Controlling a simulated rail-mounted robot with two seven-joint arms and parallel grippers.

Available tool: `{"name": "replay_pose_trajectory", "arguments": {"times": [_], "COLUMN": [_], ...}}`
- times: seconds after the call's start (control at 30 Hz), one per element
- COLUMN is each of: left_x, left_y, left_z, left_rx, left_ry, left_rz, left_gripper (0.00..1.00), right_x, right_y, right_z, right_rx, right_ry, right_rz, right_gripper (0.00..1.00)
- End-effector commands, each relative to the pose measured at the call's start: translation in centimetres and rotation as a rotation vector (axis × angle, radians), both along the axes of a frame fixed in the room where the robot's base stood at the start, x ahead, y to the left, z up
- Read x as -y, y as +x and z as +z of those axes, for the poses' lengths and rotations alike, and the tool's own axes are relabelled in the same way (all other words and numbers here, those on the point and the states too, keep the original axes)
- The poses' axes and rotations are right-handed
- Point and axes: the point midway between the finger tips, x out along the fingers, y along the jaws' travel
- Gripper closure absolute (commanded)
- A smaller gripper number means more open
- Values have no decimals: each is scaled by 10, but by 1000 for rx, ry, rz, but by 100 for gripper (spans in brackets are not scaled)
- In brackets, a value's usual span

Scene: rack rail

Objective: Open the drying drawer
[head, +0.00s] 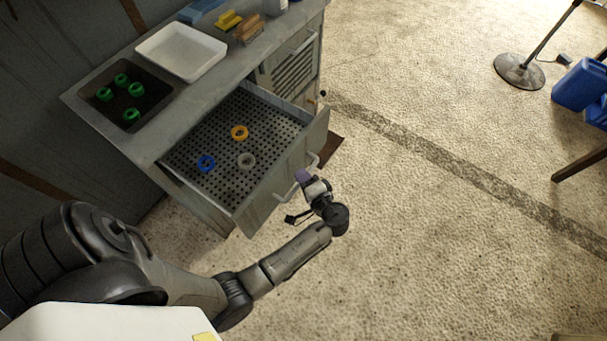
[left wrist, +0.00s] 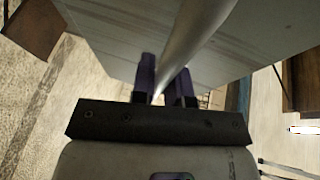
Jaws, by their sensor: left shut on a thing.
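The drying drawer (head: 287,169) is pulled out of the grey cabinet in the head view. Its perforated floor holds an orange ring (head: 239,132), a blue ring (head: 205,163) and a grey ring (head: 246,161). My left gripper (head: 303,178) is at the drawer's front and shut on its bar handle (head: 285,196). In the left wrist view the purple fingers (left wrist: 166,82) close around the pale handle bar (left wrist: 196,40), with the drawer front behind it. My right gripper is not in view.
The counter above the drawer holds a white tray (head: 181,51), a dark tray (head: 107,76) with several green rings, and yellow and wooden items. A vented panel (head: 287,66) is beside the drawer. Open floor lies to the right, with a stand base (head: 519,70) and blue canisters (head: 579,84) farther off.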

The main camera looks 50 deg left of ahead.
Motion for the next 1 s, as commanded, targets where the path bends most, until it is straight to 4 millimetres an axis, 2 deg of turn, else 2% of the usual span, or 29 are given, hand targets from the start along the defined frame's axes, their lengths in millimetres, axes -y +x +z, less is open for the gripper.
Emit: {"name": "replay_pose_trajectory", "arguments": {"times": [0.3,0.33,0.57,1.0], "left_x": [0,0,0,4], "left_y": [0,0,0,0], "left_z": [1,1,1,1], "left_rx": [2,2,1,0], "left_ry": [2,2,1,0], "left_rz": [2,2,1,2], "left_gripper": [100,83,61,60], "right_x": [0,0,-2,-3], "right_y": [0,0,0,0], "right_z": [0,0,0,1], "right_rx": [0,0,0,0], "right_ry": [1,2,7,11], "right_rz": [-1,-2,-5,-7], "right_gripper": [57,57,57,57]}}
